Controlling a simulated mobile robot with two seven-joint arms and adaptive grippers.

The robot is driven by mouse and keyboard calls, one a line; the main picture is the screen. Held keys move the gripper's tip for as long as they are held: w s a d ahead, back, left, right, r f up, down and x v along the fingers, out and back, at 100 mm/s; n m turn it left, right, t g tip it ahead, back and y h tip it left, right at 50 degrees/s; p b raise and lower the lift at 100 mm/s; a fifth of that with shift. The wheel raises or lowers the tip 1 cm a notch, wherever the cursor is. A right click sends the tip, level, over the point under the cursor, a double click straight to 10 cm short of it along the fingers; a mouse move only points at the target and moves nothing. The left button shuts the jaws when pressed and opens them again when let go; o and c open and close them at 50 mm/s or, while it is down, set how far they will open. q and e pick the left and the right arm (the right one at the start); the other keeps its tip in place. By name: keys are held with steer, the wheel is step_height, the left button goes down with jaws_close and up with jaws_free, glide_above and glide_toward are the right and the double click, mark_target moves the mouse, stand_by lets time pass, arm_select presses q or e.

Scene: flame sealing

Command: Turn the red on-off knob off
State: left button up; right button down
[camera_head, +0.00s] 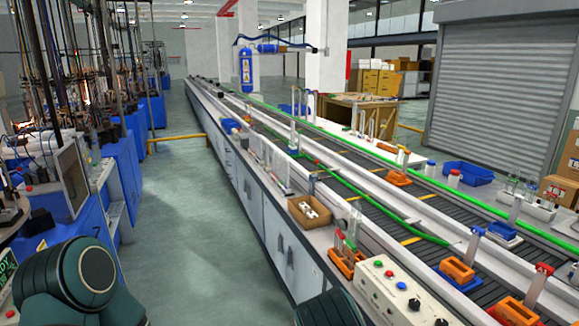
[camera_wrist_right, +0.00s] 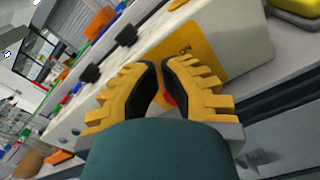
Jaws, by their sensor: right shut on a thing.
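The red on-off knob (camera_wrist_right: 168,99) shows in the right wrist view as a small red patch between the fingers, with a yellow plate (camera_wrist_right: 212,48) around it on a pale box (camera_wrist_right: 150,45). My right gripper (camera_wrist_right: 160,78), with yellow ribbed fingers and dark inner pads, is shut on the knob. The fingers and wrist hide most of the knob, so its turn angle cannot be told. My left gripper is not in view. In the head view only dark green links of my arms show at the bottom edge.
A cream control box (camera_head: 390,287) with coloured buttons stands on the bench in the head view. Near it are an orange rack (camera_head: 347,262) with tubes and a cardboard box (camera_head: 309,211). Two black knobs (camera_wrist_right: 126,36) stick out beside the yellow plate.

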steer(key=v, duration=0.5)
steer(key=shift+s+a, duration=0.15)
steer(key=shift+s, duration=0.05)
steer(key=shift+s, duration=0.1)
